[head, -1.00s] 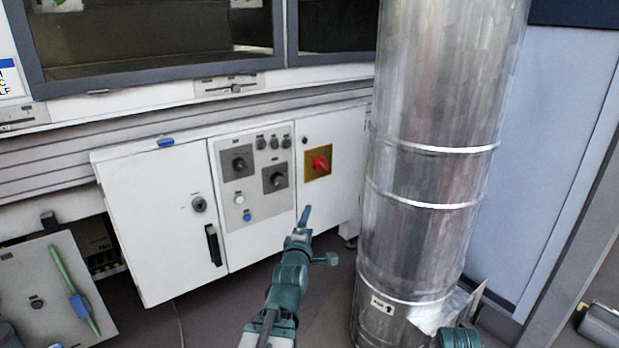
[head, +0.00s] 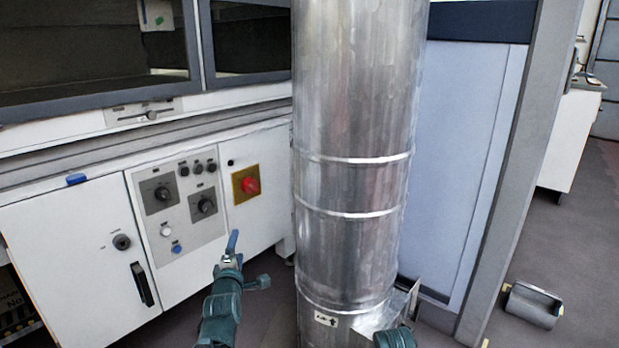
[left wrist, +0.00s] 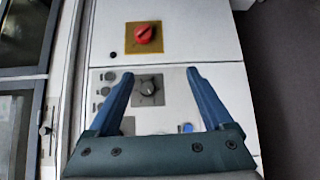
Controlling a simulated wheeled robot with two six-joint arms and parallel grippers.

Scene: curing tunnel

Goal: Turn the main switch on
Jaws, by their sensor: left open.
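The main switch is a red rotary knob (head: 250,185) on a yellow square plate, on the right door of the white cabinet. It also shows in the left wrist view (left wrist: 145,34), above and beyond my fingertips. My left gripper (head: 232,240) is in front of the cabinet, below and left of the red knob in the head view. In the left wrist view its two blue fingers (left wrist: 160,75) are spread apart with nothing between them, a grey panel with a black knob (left wrist: 148,90) behind. Part of my right arm shows at the bottom edge in the head view; its gripper is not seen.
A large shiny metal duct (head: 350,150) stands just right of the switch. The control panel (head: 180,205) with black knobs and buttons is left of the switch. A black door handle (head: 142,284) sits lower left.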

